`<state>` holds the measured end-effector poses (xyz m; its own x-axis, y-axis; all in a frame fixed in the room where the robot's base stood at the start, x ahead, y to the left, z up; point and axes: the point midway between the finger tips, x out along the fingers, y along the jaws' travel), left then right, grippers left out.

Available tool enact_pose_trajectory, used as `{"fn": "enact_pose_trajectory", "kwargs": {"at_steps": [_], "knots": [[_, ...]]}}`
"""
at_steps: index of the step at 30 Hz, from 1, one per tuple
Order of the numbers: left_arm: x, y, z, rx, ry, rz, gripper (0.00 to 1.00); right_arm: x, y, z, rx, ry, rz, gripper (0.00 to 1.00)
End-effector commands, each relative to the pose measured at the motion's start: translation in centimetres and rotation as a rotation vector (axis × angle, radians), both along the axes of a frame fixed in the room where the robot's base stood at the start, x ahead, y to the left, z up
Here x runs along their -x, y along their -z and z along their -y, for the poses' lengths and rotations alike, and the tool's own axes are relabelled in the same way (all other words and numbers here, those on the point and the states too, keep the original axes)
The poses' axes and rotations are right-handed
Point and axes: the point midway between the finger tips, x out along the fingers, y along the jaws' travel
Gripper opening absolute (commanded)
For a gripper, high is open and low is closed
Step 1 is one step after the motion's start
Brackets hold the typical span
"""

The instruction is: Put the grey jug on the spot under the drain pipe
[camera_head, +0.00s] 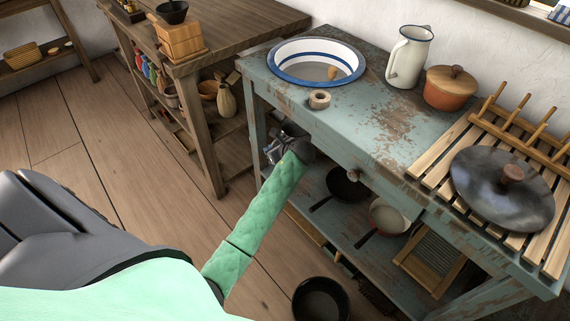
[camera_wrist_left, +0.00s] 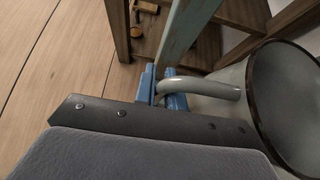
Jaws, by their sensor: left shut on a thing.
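The grey jug (camera_wrist_left: 285,100) shows at the right of the left wrist view, with a dark rim, a pale inside and a curved handle (camera_wrist_left: 212,90). My left gripper (camera_wrist_left: 165,90) has its blue fingers shut on this handle. In the head view my left gripper (camera_head: 272,150) is low beside the left end of the blue worn table (camera_head: 345,125), partly behind my arm. I cannot make out the jug clearly there. A white basin with blue bands (camera_head: 316,62) is set in the tabletop. The drain pipe and the spot under it are hidden. My right gripper is out of view.
The table's leg and edge (camera_wrist_left: 185,35) are close to the fingers. The lower shelf (camera_head: 325,212) holds pans. A dark bowl (camera_head: 320,300) is on the floor. A wooden table (camera_head: 205,50) stands behind left; bare floor (camera_head: 90,130) lies left.

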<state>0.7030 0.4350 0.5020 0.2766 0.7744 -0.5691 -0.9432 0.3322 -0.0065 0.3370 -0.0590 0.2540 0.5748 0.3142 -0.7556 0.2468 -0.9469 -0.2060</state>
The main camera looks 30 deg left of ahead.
Motion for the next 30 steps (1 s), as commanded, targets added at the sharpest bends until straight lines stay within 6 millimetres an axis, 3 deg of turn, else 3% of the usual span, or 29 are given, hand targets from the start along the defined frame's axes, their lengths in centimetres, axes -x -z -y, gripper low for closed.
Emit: {"fn": "enact_pose_trajectory", "kwargs": {"at_steps": [9,21,30], "knots": [[0.0,4.9,0.0,0.000,0.000,-0.001,0.00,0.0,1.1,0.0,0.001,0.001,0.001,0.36],[0.0,8.8,0.0,0.001,0.000,0.000,0.00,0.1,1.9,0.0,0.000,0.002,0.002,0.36],[0.0,9.3,0.0,0.000,0.000,0.001,0.00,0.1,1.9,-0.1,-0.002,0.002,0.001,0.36]]}}
